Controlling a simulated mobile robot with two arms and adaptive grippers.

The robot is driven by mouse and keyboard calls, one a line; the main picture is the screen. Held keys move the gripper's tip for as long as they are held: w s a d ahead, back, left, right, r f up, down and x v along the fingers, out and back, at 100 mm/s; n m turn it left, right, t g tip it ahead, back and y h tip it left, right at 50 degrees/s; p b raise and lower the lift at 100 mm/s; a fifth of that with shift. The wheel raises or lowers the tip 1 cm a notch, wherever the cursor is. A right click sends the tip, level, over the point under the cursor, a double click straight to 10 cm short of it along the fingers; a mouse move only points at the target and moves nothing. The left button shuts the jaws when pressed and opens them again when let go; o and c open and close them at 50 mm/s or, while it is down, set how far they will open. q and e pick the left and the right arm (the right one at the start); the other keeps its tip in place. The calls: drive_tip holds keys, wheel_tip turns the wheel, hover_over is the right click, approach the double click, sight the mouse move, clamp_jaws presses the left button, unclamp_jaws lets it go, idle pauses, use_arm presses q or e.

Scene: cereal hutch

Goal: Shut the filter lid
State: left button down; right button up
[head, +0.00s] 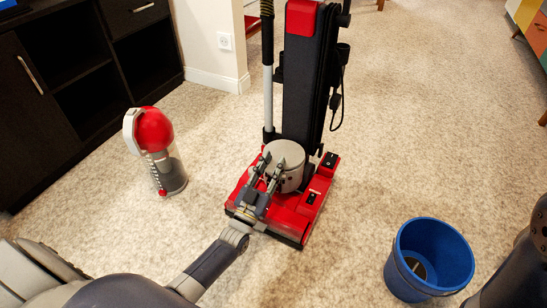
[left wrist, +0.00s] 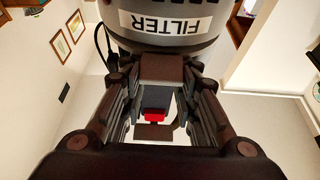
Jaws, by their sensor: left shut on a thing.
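The upright vacuum cleaner (head: 312,75) stands on the carpet with its red base flat. A grey round filter housing sits low at its front, and its pale, flat filter lid (head: 287,153) faces up in the head view. In the left wrist view the grey housing (left wrist: 165,40) fills the top, with an upside-down "FILTER" label. My left gripper (head: 267,166) is at the housing's near left side. Its fingers (left wrist: 168,80) are shut on a small dark part just below the grey body, apparently the lid's tab. The fingers hide the lid's near edge. I cannot tell how far the lid is open.
A clear dust canister with a red top (head: 155,130) stands on the carpet to the left. A blue bin (head: 445,238) with something dark inside is at the lower right. A dark cabinet (head: 60,120) lines the left. Carpet behind the bin is clear.

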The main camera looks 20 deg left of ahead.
use_arm(q)
drive_tip(key=shift+s+f, duration=0.15)
drive_tip(key=shift+f, duration=0.7)
drive_tip(key=c, duration=1.2)
unclamp_jaws()
wheel_tip(320, 180, up, 11)
drive_tip(key=shift+f, duration=0.2)
